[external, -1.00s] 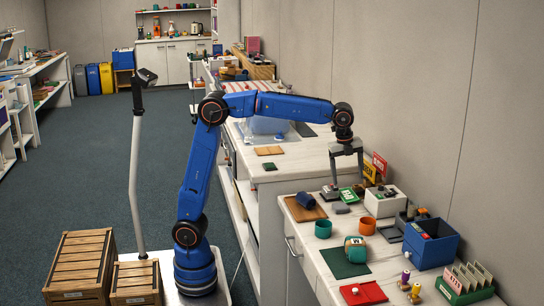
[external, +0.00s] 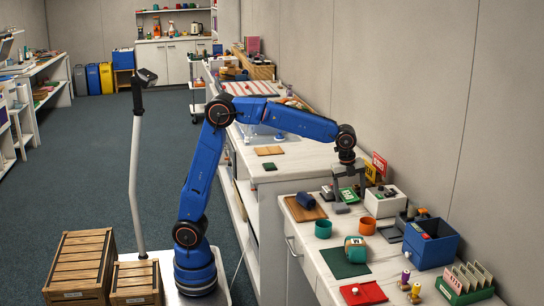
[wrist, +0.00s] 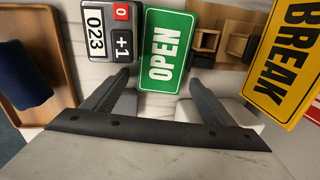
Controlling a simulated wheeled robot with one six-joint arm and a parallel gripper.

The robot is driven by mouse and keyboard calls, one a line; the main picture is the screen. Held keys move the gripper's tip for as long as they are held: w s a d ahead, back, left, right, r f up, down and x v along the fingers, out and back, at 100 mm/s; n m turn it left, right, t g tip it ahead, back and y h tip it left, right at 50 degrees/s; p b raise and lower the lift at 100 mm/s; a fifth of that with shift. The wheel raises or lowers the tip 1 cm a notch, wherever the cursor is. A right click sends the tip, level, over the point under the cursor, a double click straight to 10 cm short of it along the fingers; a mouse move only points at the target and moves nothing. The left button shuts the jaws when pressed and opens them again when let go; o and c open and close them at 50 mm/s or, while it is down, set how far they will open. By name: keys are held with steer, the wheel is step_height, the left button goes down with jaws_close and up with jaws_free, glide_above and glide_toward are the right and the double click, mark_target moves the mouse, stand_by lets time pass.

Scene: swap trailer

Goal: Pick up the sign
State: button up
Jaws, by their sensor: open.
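A green sign with OPEN in white (wrist: 165,52) faces the wrist camera. In the external view the green sign (external: 347,195) shows between my gripper's fingers. My gripper (wrist: 160,82) is open and empty, one finger to each side of the sign's lower part in the wrist view. I cannot tell how deep the fingers reach around it. A yellow sign with BREAK (wrist: 292,48) is at the right of the wrist view; in the external view the yellow sign (external: 370,173) stands behind my gripper. A red sign (external: 379,161) stands beyond it.
A counter device reading 023 (wrist: 108,28) is close left of the OPEN sign. A wooden tray (wrist: 60,62) with a dark blue roll (wrist: 24,75) lies farther left. A wooden holder (wrist: 222,38) and a white box (external: 387,202) are to the right.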

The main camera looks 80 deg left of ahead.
steer(key=c, duration=1.2)
steer(key=shift+r, duration=0.1)
steer(key=shift+c, duration=0.2)
step_height(320, 180, up, 10)
steer(key=w+a+r+n+g+y, duration=0.15)
steer(key=a+r+n, duration=0.25)
steer(key=a+n, duration=0.6)
steer(key=w+a+r+n+y, duration=0.1)
steer(key=w+a+r+n, duration=0.25)
steer(key=a+n, duration=0.65)
steer(key=s+a+n+h, duration=0.1)
steer(key=a+n, duration=0.7)
steer(key=a, duration=1.3)
steer(key=s+a+n+h, duration=0.1)
steer(key=s+a+n, duration=0.2)
steer(key=a+n, duration=0.5)
steer(key=a, duration=1.3)
steer(key=shift+s+a+r+n, duration=0.3)
steer(key=shift+a+n, duration=0.1)
